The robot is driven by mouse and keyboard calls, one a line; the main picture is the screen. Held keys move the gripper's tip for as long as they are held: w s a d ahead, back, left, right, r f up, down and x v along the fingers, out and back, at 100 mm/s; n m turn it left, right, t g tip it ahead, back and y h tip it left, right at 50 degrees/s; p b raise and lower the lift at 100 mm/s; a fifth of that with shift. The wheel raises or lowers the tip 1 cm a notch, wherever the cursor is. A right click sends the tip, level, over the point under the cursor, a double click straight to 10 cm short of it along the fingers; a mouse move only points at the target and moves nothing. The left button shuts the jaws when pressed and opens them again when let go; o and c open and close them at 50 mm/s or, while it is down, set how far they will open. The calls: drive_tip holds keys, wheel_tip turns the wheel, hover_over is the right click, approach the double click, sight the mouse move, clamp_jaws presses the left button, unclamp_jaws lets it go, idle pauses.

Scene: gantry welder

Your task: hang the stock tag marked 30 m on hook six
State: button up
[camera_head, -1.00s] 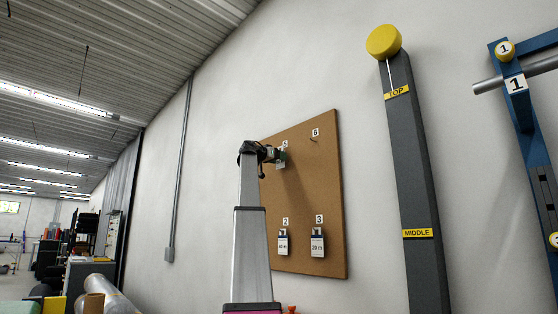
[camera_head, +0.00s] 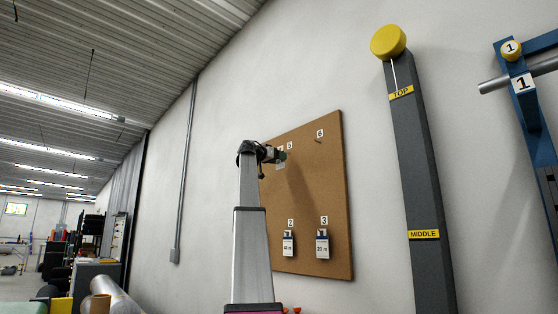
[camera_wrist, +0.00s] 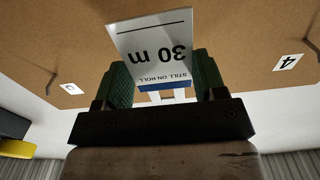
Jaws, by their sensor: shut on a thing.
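The stock tag marked 30 m (camera_wrist: 158,48) is white with a blue band and appears upside down in the wrist view. My gripper (camera_wrist: 160,88) is shut on it, with green finger pads on either side. In the head view my gripper (camera_head: 281,156) is in front of the upper part of the board, below and left of label 5. Hook six (camera_head: 318,140) is bare under its label 6 (camera_head: 320,133), to the upper right of my gripper. In the wrist view a bare hook (camera_wrist: 52,82) beside a partly legible label stands at the left.
The brown board (camera_head: 330,190) hangs on the white wall. Tags marked 40 m (camera_head: 288,246) and 20 m (camera_head: 322,248) hang under labels 2 and 3. Label 4 (camera_wrist: 288,62) shows in the wrist view. A dark post (camera_head: 413,170) stands right of the board.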

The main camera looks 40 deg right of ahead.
drive_tip(key=shift+s+a, duration=0.15)
drive_tip(key=shift+a, duration=1.15)
idle(0.5)
